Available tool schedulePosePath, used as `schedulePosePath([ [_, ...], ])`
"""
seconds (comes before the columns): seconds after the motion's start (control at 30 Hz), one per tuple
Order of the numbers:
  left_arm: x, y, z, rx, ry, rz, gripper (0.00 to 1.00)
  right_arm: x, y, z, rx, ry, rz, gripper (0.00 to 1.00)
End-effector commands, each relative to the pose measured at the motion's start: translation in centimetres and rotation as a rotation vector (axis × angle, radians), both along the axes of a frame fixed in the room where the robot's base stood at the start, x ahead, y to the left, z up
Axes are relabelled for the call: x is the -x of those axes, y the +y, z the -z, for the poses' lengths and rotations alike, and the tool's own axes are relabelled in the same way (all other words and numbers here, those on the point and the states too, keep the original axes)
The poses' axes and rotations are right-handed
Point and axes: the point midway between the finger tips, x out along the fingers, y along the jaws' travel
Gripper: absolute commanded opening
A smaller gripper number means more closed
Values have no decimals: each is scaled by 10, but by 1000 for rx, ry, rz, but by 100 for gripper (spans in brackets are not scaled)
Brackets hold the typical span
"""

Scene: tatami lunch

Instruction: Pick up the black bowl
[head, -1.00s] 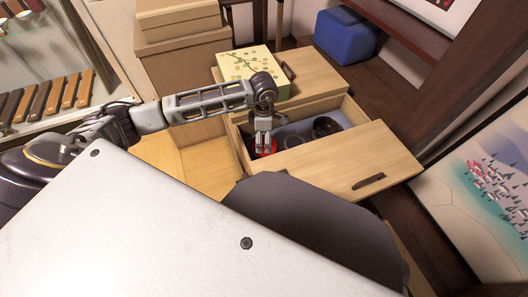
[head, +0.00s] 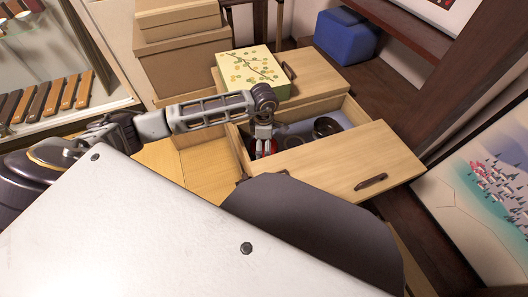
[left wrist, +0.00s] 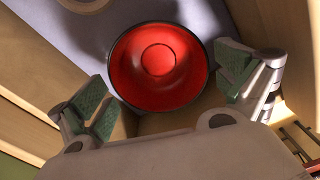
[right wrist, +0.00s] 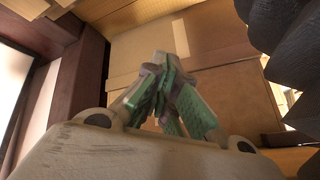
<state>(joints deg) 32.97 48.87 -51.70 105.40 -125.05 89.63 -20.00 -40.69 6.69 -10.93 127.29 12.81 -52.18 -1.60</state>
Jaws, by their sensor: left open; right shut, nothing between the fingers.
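A dark, black-looking bowl (head: 326,127) sits in the open drawer (head: 345,160), toward its right end. Another dark round piece (head: 294,141) lies left of it, partly hidden by the drawer front. At the drawer's left end is a bowl with a red inside and a black rim, filling the middle of the left wrist view (left wrist: 157,64). My left gripper (head: 263,148) points down over this red-lined bowl, open, with its green-padded fingers on either side of the near part of the bowl. My right gripper (right wrist: 168,85) is shut and empty, away from the drawer.
A yellow patterned box (head: 252,68) stands on the wooden chest (head: 318,92) behind the drawer. Cardboard boxes (head: 185,60) are stacked at the back left. A blue cushion-like block (head: 346,36) is at the back right. The drawer walls closely surround my left gripper.

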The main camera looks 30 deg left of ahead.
Motion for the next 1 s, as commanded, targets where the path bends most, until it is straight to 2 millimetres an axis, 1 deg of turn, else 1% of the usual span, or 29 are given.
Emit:
schedulePosePath([
  [0.03,0,0,7,0,1,-1,100,5,1,13,-7,4,5,0],
  [0.1,-1,0,13,0,1,-1,100,8,1,21,-12,8,7,0],
  [0.3,-1,0,30,1,2,-1,100,5,3,28,-25,-10,7,0],
  [0.43,-2,0,38,0,1,-1,100,4,4,30,-32,-15,5,0],
  [0.57,-2,1,41,0,0,-1,100,3,4,31,-34,-18,5,0],
  [1.0,-2,0,41,0,0,0,100,2,4,29,-32,-19,4,0],
])
